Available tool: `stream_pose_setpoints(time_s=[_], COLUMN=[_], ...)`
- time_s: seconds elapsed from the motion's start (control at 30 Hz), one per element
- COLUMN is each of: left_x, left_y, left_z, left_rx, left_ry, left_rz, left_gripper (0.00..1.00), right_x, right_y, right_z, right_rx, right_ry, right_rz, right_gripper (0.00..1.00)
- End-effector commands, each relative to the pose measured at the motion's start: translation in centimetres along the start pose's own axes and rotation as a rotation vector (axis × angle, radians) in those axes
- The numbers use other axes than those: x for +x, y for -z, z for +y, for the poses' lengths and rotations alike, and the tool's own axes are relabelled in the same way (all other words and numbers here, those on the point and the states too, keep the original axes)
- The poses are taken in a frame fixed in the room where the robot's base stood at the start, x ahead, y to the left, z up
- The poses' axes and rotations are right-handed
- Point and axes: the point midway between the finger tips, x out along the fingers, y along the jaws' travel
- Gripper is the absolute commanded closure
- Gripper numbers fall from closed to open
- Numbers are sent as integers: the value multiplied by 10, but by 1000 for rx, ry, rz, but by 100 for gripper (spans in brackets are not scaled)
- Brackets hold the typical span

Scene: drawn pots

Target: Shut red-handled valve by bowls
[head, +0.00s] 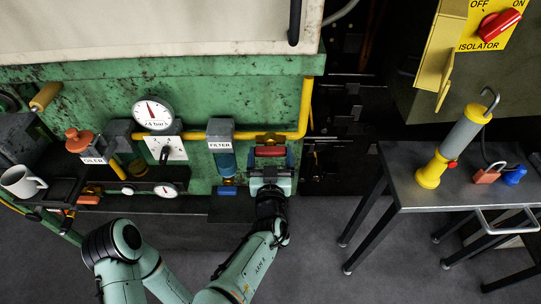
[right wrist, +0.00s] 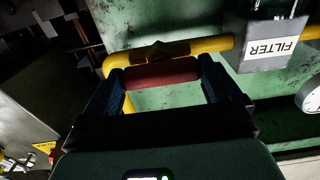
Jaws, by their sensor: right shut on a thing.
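The red valve handle (head: 270,151) is at the yellow pipe (head: 262,137), right of the filter unit (head: 220,128) and its blue bowl (head: 227,164). My right gripper (head: 271,158) reaches up to it from below and is shut on it. In the right wrist view the red handle (right wrist: 160,72) lies between the two dark fingers (right wrist: 162,82), one at each end, roughly along the pipe (right wrist: 200,45). The oiler (head: 93,161) is further left. My left gripper is not in view.
A pressure gauge (head: 153,112) and a smaller gauge (head: 166,190) are on the green machine (head: 195,87). A white mug (head: 22,181) stands at the left. On the right, a metal table (head: 400,180) bears a yellow-grey tool (head: 452,146) and padlocks (head: 488,175). Dark floor lies between.

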Motion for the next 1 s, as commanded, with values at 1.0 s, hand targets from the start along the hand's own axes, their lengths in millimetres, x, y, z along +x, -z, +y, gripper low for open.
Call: stream_pose_setpoints(time_s=[1.0], left_x=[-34], left_y=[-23], left_z=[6], left_rx=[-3], left_ry=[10], left_rz=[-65], left_gripper=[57], right_x=[1], right_y=[3], right_z=[0], right_rx=[-795], right_ry=[-2], right_rz=[4], right_gripper=[40])
